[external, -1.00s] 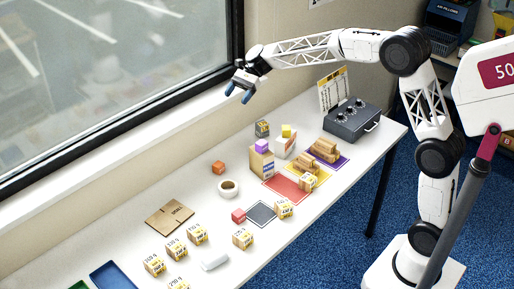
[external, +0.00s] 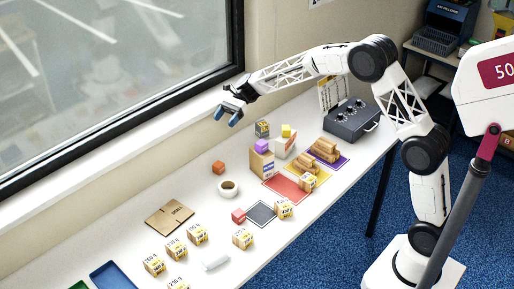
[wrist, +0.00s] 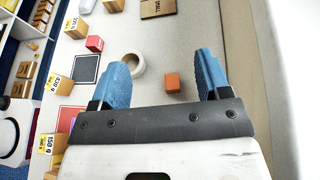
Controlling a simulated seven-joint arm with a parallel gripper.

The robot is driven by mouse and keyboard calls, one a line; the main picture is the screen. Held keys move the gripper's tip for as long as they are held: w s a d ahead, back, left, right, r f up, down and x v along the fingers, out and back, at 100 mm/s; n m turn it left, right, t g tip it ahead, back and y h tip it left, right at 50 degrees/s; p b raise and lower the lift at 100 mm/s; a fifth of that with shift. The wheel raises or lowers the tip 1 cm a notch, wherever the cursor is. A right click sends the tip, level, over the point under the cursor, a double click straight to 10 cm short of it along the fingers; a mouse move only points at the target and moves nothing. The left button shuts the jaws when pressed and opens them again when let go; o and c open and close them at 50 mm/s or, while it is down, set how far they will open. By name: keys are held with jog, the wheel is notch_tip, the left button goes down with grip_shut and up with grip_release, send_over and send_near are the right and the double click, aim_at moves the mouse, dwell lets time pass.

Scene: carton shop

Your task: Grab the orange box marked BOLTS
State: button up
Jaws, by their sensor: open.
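A small orange box (external: 218,167) sits on the white table near the window side, just behind the tape roll. In the wrist view this orange box (wrist: 173,83) lies between my two blue fingers, nearer the right one, and well beyond them. No lettering on it can be read. My gripper (external: 227,116) is open and empty, high above the table, over the window side. Its blue fingers (wrist: 162,67) are spread apart in the wrist view and touch nothing.
A white tape roll (external: 228,188) lies close to the orange box. A red cube (external: 238,216) sits by a dark mat (external: 262,213). A tall carton (external: 262,164) with a purple cube (external: 261,146) on top stands to the right. A flat cardboard piece (external: 169,214) lies to the front left.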

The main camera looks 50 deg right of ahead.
send_near(217, 167)
jog(key=shift+w+a+f, duration=0.15)
jog(key=shift+a+f, duration=0.2)
jog(key=shift+f, duration=0.15)
jog(key=shift+w+a+f, duration=0.15)
jog(key=shift+a+f, duration=0.2)
jog(key=shift+f, duration=0.1)
jog(key=shift+x, duration=1.3)
jog(key=shift+a, duration=0.1)
jog(key=shift+x, duration=2.5)
